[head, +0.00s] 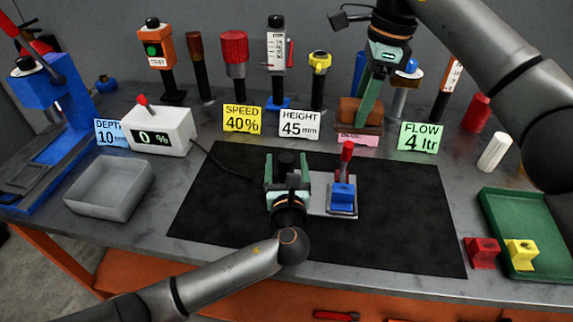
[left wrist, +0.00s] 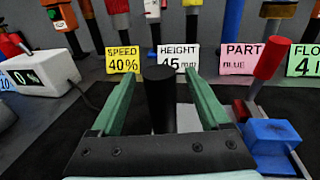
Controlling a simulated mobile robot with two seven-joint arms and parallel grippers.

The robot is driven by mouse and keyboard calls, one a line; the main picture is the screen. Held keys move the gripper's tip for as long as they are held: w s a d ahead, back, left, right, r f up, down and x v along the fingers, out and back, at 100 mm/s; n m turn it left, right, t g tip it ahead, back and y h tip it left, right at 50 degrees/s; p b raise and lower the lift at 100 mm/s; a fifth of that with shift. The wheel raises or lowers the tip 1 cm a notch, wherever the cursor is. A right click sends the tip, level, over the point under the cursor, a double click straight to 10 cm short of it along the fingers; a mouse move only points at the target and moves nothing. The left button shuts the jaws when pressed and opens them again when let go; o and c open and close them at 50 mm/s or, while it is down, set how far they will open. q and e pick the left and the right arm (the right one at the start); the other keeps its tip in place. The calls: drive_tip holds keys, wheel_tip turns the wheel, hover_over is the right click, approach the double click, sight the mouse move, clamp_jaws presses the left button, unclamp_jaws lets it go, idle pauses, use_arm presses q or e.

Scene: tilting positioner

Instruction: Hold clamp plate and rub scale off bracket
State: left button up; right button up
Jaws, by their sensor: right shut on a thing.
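The clamp plate (head: 318,207) lies on the black mat, with a blue bracket (head: 342,196) under a red-handled clamp (head: 347,152). The bracket also shows in the left wrist view (left wrist: 272,135). A black upright post (left wrist: 160,98) stands at the plate's left side. My left gripper (head: 287,170) is over that post, its green fingers apart on either side with visible gaps. My right gripper (head: 366,103) is at the back of the table, shut on a brown block (head: 348,108). The block is at a low holder; whether it touches the holder is unclear.
The green tray (head: 500,215) at right has red (head: 482,252) and yellow (head: 521,253) brackets by its front edge. A grey bin (head: 108,188), a display box (head: 160,130) and a blue press (head: 45,120) stand left. Signs and upright tools line the back.

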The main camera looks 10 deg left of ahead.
use_arm(q)
clamp_jaws()
idle(0.4)
idle(0.9)
